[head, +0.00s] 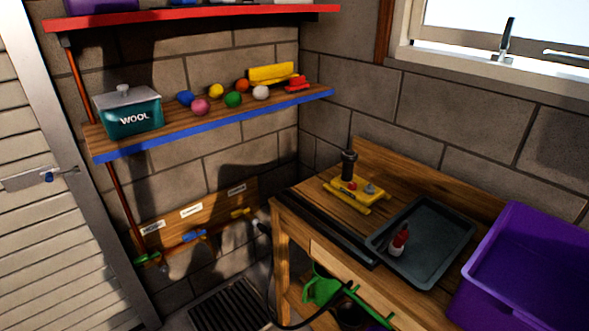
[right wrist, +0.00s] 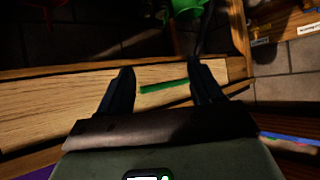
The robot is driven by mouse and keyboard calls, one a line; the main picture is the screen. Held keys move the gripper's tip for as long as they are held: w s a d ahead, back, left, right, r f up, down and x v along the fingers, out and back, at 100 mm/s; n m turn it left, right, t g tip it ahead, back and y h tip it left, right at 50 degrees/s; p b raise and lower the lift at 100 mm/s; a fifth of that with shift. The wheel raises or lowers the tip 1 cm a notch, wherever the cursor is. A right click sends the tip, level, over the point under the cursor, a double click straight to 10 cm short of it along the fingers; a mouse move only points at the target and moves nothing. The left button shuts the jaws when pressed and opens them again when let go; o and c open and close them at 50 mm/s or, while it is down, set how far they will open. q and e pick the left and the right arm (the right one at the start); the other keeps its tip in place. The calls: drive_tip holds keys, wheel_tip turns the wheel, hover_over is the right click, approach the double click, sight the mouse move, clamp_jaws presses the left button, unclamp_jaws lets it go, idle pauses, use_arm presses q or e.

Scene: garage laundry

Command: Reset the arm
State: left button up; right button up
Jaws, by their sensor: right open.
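My right gripper (right wrist: 163,82) shows in the right wrist view with its two dark fingers spread apart. Nothing is between the fingers in their grip; a thin green strip (right wrist: 163,87) lies beyond them against a pale wooden surface (right wrist: 60,100). I cannot tell how far the fingertips are from that surface. Neither gripper is seen in the head view. My left gripper is not in view.
The wooden workbench (head: 316,200) holds a yellow device with a black stick (head: 345,190), a dark tray (head: 440,235) with a small red-and-white bottle (head: 398,241), and a purple bin (head: 530,270). A blue-edged shelf (head: 215,128) carries a WOOL box (head: 130,112) and several coloured balls.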

drive_tip(key=s+f+m+g+y, duration=0.1)
drive_tip(key=s+f+g, duration=0.15)
drive_tip(key=f, duration=0.65)
drive_tip(key=s+f+g+y, duration=0.1)
drive_tip(key=s+f+g, duration=0.15)
drive_tip(key=f, duration=0.75)
drive_tip(key=s+a+f+m+g+y, duration=0.2)
drive_tip(key=s+a+f+g, duration=0.15)
drive_tip(key=s+f, duration=0.9)
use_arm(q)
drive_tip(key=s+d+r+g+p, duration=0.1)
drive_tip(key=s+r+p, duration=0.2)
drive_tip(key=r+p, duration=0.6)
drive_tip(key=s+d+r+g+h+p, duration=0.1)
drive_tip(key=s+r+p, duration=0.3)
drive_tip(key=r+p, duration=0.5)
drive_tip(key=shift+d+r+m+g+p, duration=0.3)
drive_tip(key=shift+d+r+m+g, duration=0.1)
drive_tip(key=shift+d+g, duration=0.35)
use_arm(e)
drive_tip(key=s+a+r+g, duration=0.1)
drive_tip(key=s+r, duration=0.2)
drive_tip(key=r, duration=0.7)
drive_tip(key=s+a+r+n+g+y, duration=0.1)
drive_tip(key=s+r, duration=0.3)
drive_tip(key=r, duration=0.5)
drive_tip(key=shift+a+r+g, duration=0.35)
drive_tip(key=shift+a+g, duration=0.05)
drive_tip(key=shift+g, duration=0.25)
